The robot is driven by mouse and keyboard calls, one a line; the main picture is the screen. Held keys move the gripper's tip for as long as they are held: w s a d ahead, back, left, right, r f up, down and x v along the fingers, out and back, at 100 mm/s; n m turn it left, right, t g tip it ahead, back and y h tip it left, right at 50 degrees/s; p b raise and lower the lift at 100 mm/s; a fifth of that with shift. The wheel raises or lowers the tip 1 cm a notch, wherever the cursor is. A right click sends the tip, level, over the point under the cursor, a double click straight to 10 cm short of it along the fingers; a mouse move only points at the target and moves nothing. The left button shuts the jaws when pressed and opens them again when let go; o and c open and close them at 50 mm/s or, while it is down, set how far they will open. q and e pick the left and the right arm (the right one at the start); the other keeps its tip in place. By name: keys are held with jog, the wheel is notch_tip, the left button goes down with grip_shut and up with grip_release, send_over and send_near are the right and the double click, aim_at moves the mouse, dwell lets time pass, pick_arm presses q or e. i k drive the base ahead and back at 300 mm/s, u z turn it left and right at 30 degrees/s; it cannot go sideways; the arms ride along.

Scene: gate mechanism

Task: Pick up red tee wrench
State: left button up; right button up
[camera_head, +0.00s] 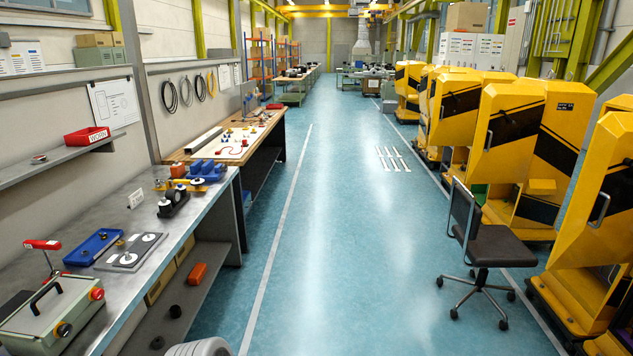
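The red tee wrench (42,244) appears to be the tool with a red crossbar handle and a thin dark shaft at the far left of the grey metal workbench. It stands upright, handle on top, just behind a green-grey box (50,312) with a black carry handle. The lower end of its shaft is too small to make out clearly, and I cannot tell what it rests in. Neither of my grippers is in view.
Right of the wrench are a blue tray (93,247) with small parts and a grey plate (131,251) with two white discs. A red bin (87,136) sits on the wall shelf.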

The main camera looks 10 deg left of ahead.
aim_at(45, 245)
jog(key=u, duration=0.6)
jog(key=i, duration=1.75)
jog(key=u, duration=1)
